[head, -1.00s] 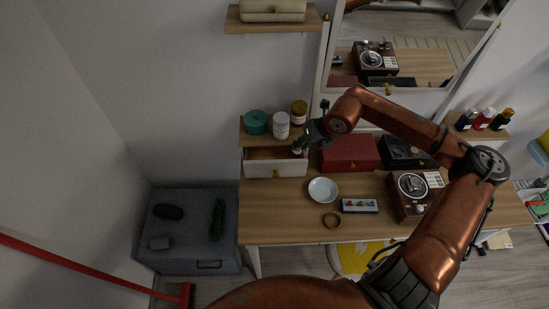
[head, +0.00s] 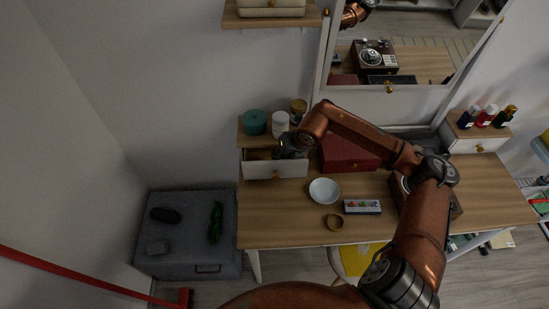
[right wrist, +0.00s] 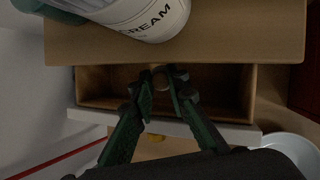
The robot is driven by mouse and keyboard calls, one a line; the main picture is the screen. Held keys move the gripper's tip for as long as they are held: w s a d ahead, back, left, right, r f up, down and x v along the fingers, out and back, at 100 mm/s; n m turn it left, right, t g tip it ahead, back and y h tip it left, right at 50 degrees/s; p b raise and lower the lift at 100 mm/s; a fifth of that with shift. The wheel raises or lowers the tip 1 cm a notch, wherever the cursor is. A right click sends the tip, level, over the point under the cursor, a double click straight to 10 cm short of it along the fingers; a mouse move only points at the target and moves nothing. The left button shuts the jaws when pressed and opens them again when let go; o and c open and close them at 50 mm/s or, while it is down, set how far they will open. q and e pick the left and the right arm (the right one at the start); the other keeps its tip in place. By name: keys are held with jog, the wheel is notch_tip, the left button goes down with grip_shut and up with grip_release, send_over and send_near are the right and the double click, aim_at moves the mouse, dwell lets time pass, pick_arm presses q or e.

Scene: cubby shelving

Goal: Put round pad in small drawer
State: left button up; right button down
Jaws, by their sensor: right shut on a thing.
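The small drawer (head: 275,170) is pulled open under the left end of the desk's raised shelf, with a white front and wooden inside. Its interior also shows in the right wrist view (right wrist: 225,88). My right gripper (head: 286,151) is over the drawer opening. In the right wrist view its fingertips (right wrist: 162,78) close on a small roundish thing, likely the round pad (right wrist: 160,72). The pad is mostly hidden by the fingers, and I cannot tell whether it touches the drawer. My left gripper is not in view.
A teal jar (head: 254,122), a white cream jar (head: 280,124) and an amber jar (head: 298,110) stand on the shelf above the drawer. A red box (head: 345,155) is to the right. A white bowl (head: 323,191), wooden ring (head: 334,222) and small palette (head: 362,207) lie on the desk.

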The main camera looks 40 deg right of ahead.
jog(key=shift+w+a+f+g, duration=0.15)
jog(key=shift+w+f, duration=0.1)
jog(key=shift+f, duration=0.15)
jog(key=shift+w+a+f+g, duration=0.15)
jog(key=shift+w+f, duration=0.05)
jog(key=shift+f, duration=0.2)
jog(key=shift+w+a+r+g+h, duration=0.15)
jog(key=shift+w+a+g+h, duration=0.1)
jog(key=shift+g+h, duration=0.45)
jog(key=shift+w+g+b, duration=0.15)
jog(key=shift+g+b, duration=0.15)
jog(key=shift+g, duration=0.2)
jog(key=shift+f, duration=0.95)
jog(key=c, duration=1.9)
grip_release()
jog(key=shift+r, duration=0.1)
